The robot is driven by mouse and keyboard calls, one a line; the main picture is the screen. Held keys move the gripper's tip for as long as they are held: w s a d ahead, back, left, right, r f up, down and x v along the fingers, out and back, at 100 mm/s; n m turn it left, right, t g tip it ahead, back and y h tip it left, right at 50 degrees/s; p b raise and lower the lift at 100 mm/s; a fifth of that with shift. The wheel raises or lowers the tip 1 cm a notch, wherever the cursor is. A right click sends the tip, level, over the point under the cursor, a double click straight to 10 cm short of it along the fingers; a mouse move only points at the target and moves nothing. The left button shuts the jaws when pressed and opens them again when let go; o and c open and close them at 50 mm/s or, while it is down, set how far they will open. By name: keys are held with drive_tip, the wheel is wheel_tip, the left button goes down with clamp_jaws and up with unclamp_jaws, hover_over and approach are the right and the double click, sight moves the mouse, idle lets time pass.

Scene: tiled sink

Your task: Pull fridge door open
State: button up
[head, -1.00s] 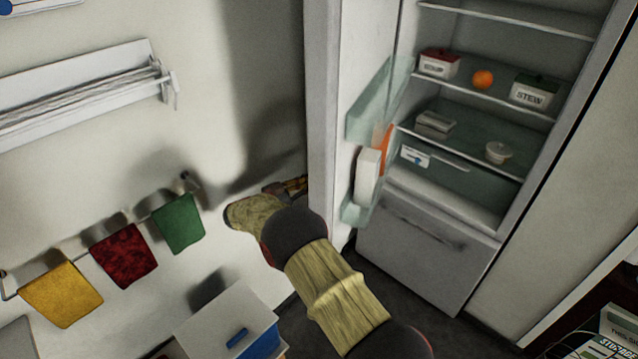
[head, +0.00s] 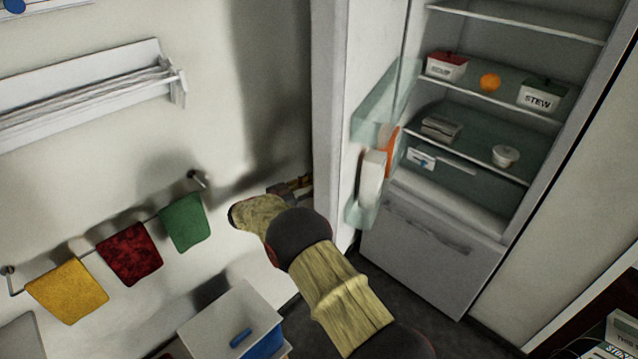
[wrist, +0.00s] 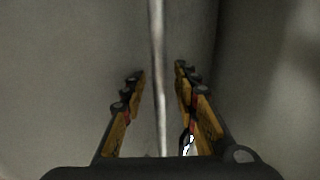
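The fridge door (head: 360,60) stands wide open in the head view, swung out toward the left wall, with shelves on its inner side. The fridge interior (head: 480,120) is exposed. My gripper (head: 298,186) is on the outer side of the door, between door and wall, partly hidden by the door's edge. In the wrist view, my gripper (wrist: 158,74) is open, its fingers on either side of a thin vertical bar (wrist: 157,50), likely the door's handle or edge. Gaps show between the bar and both fingers.
A towel rail with yellow, red and green cloths (head: 184,222) hangs on the left wall, close to my arm. A white drying rack (head: 90,95) is above. A white bin (head: 225,315) stands below. Food boxes and an orange (head: 490,82) sit on the fridge shelves.

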drive_tip(key=shift+r, duration=0.1)
wheel_tip(320, 180, up, 10)
idle(0.4)
drive_tip(key=shift+c, duration=0.4)
